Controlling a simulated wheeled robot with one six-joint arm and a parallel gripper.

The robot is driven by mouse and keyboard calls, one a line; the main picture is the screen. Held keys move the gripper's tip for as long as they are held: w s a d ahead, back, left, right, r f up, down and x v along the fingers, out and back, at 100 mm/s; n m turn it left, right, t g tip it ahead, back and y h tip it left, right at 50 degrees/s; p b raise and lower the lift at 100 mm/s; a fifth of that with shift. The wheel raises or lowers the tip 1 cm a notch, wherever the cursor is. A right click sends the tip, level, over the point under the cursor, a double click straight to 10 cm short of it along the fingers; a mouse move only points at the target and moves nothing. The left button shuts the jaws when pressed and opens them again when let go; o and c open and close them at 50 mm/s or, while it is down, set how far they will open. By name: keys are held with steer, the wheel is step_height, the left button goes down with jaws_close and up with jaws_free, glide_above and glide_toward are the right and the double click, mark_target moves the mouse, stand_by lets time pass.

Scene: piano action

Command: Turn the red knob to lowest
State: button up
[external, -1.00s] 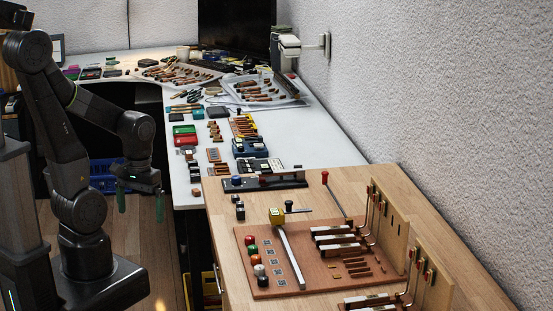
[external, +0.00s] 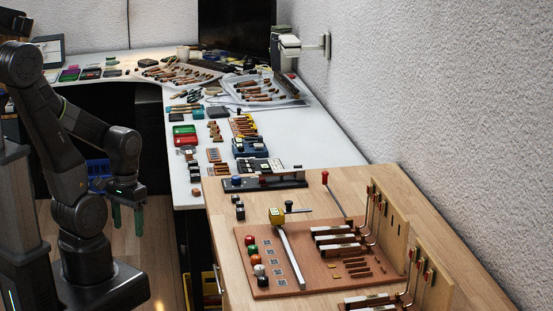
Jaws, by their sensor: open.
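Several small round knobs, red, green, white and black among them, stand in a column on the left of a reddish-brown board. A red knob (external: 249,240) is at the far end of that column, beside small square plates. Its setting is too small to read. My gripper (external: 127,218) has green fingers, is open and empty, and hangs left of the benches, well apart from all these red parts.
The wooden bench (external: 222,212) carries the board (external: 315,285), with a metal bar (external: 292,258) and a yellow block (external: 276,215) right of the knobs. Upright wooden panels with hooked rods (external: 393,220) stand at right. The white table (external: 300,140) beyond holds many tools and boxes.

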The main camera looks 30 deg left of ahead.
steer(key=shift+m, duration=0.6)
steer(key=w+r, duration=0.1)
steer(key=w, duration=0.1)
steer(key=w+d+r, duration=0.1)
steer(key=w, duration=0.1)
steer(key=w+d+r, duration=0.1)
steer(key=w, duration=0.1)
steer(key=shift+w+d+r+p, duration=0.2)
steer(key=shift+d+r+p, duration=0.05)
steer(key=shift+r+p, duration=0.15)
steer(key=c, duration=0.3)
step_height(320, 180, up, 5)
steer(key=m+p, duration=0.2)
steer(key=m, duration=0.1)
glide_above(250, 237)
steer(key=shift+m+t, duration=0.3)
steer(key=shift+t, duration=0.1)
step_height(250, 237, down, 13)
steer(key=shift+f+p, duration=0.2)
steer(key=shift+p, duration=0.45)
jaws_close()
